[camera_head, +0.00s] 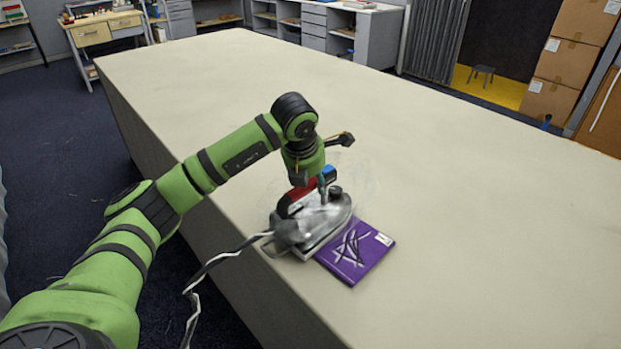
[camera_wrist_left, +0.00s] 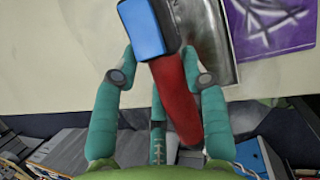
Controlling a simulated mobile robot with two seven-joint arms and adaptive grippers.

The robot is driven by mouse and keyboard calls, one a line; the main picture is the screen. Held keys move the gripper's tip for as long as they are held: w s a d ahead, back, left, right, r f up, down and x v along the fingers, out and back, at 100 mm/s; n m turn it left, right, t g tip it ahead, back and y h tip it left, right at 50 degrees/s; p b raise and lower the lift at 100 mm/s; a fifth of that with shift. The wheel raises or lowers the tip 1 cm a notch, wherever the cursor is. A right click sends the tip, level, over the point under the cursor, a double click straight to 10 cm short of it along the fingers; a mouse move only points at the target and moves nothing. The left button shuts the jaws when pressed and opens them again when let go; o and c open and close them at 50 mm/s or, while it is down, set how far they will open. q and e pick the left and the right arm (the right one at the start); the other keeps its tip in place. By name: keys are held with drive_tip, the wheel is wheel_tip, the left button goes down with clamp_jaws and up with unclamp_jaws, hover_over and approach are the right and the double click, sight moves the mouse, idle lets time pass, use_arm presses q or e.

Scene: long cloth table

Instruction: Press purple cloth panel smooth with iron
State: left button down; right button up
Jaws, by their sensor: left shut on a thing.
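The purple cloth panel (camera_head: 352,258) lies flat on the table near its front edge, with pale line markings on it. It also shows in the left wrist view (camera_wrist_left: 273,32). The iron (camera_head: 303,235) is grey with a red handle (camera_wrist_left: 178,100) and a blue part (camera_wrist_left: 147,30). In the head view it stands at the panel's left side and hides that part; I cannot tell how much of its base is on the cloth. My left gripper (camera_head: 313,186) is shut around the red handle, with teal fingers on both sides in the wrist view (camera_wrist_left: 160,75). My right gripper is not in view.
The long cream table (camera_head: 480,190) is clear to the right and behind the iron. A cord (camera_head: 225,256) runs from the iron over the front edge to the left. Cardboard boxes (camera_head: 565,60), cabinets (camera_head: 330,30) and a small desk (camera_head: 105,28) stand beyond the table.

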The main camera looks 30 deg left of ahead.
use_arm(q)
drive_tip(key=shift+t, duration=0.3)
drive_tip(key=shift+w+r+p, duration=0.2)
drive_tip(key=shift+r+p, duration=1.4)
drive_tip(key=shift+r, duration=1.9)
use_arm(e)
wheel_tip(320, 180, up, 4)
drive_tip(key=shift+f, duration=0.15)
